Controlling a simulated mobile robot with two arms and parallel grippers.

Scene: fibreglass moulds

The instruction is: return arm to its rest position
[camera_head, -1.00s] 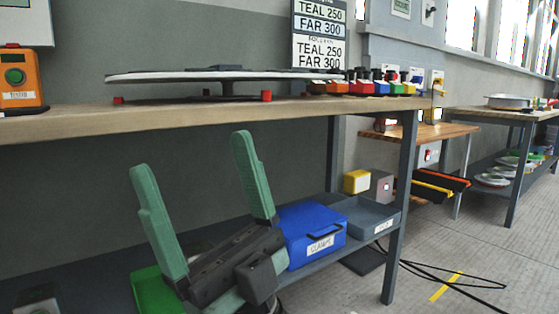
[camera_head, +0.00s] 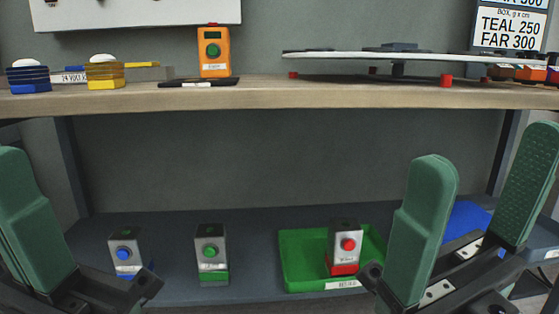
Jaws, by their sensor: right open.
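My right gripper (camera_head: 490,152) is at the right of the head view, fingers pointing up. Its two green fingers are wide apart with nothing between them. It is in front of the lower shelf and hides part of a blue box (camera_head: 464,222). My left gripper (camera_head: 30,222) is cut off by the left edge. One green finger and part of its dark base show, so its opening is hidden. No object shows at either gripper.
The wooden bench top (camera_head: 270,97) crosses above, bearing an orange tester (camera_head: 213,51) and a flat white board (camera_head: 350,56). On the lower shelf (camera_head: 170,232) stand grey button boxes (camera_head: 211,252) and a green tray (camera_head: 300,262) with a red-button box (camera_head: 345,244).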

